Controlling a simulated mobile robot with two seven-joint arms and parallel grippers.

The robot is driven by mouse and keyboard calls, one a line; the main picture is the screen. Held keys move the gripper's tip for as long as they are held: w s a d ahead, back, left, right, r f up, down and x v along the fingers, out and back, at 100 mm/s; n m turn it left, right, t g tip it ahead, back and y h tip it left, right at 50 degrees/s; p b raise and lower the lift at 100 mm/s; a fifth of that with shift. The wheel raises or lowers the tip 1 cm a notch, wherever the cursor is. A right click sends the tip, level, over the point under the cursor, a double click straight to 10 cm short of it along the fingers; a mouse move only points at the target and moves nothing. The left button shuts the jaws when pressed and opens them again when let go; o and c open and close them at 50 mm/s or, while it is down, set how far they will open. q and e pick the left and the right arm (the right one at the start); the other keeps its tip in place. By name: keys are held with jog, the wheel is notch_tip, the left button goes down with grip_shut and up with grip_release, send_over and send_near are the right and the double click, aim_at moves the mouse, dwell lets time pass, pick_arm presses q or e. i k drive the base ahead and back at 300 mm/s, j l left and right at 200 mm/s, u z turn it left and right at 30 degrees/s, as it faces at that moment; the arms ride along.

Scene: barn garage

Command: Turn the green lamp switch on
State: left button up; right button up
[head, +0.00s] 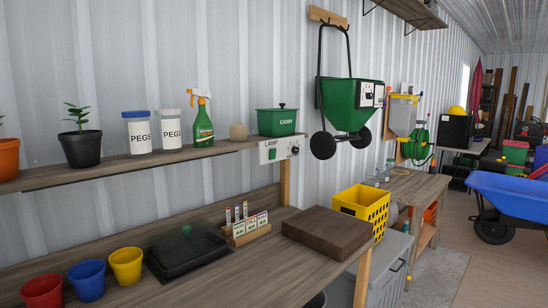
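A white panel labelled LAMP (267,157) is fixed at the right end of the upper shelf in the head view, below the green caddy. A small green switch (273,154) sits on its face, with dark knobs (294,150) to the right. The switch is too small to tell whether it is on or off. Neither of my grippers is in view.
The upper shelf (110,168) holds potted plants, PEGS jars, a spray bottle (203,120) and a green caddy (277,121). Below, the bench (215,280) holds coloured pots, a black covered tray (185,253), seed packets and a brown block (327,232). The air before the panel looks clear.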

aim_at(273, 152)
jog(key=i+l, duration=0.85)
jog(key=i+l+z, duration=0.1)
jog(key=i+l, duration=0.7)
jog(key=i, duration=0.1)
